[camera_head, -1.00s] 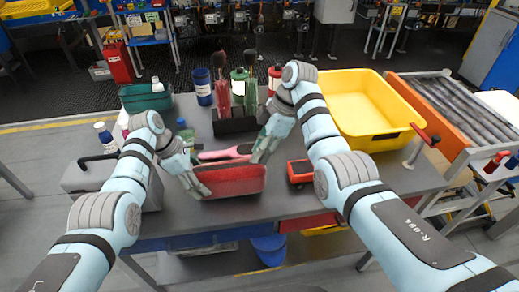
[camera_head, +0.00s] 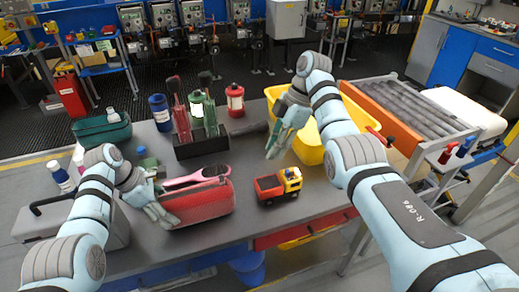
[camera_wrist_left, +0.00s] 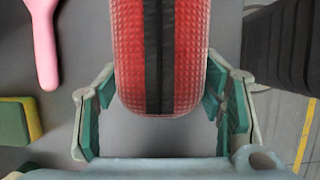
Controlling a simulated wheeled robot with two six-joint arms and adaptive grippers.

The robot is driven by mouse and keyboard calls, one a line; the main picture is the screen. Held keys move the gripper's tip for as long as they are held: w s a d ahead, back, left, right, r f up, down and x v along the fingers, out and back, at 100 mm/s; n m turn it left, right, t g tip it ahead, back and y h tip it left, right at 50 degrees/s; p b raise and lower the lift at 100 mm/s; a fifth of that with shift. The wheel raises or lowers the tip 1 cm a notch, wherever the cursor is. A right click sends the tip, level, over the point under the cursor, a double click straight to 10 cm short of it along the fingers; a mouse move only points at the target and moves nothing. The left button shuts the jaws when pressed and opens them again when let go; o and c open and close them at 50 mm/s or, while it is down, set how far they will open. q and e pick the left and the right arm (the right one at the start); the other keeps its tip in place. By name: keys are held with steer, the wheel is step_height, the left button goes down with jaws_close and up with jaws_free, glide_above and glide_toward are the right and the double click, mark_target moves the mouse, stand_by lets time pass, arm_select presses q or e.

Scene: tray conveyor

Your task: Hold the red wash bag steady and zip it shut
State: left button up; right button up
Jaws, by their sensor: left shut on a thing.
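The red wash bag (camera_head: 195,205) lies on the grey table, with a dark zip strip along its top. In the left wrist view the bag's textured red end (camera_wrist_left: 185,60) sits between my fingers, with the black strip running down its middle. My left gripper (camera_head: 160,212) is shut on the bag's left end; its green-padded fingers also show in the left wrist view (camera_wrist_left: 160,115), one on each side. My right gripper (camera_head: 277,148) is raised beside the yellow bin, clear of the bag. I cannot tell its finger opening. The zip pull is too small to make out.
A pink brush (camera_head: 184,180) lies just behind the bag. A toy truck (camera_head: 276,190) stands to its right. A dark caddy (camera_head: 200,146) with bottles is behind. The yellow bin (camera_head: 308,146) and roller conveyor (camera_head: 392,113) are at right; a grey case (camera_head: 60,228) is at left.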

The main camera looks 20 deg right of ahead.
arm_select(q)
steer(key=shift+a, duration=0.1)
steer(key=o, duration=1.6)
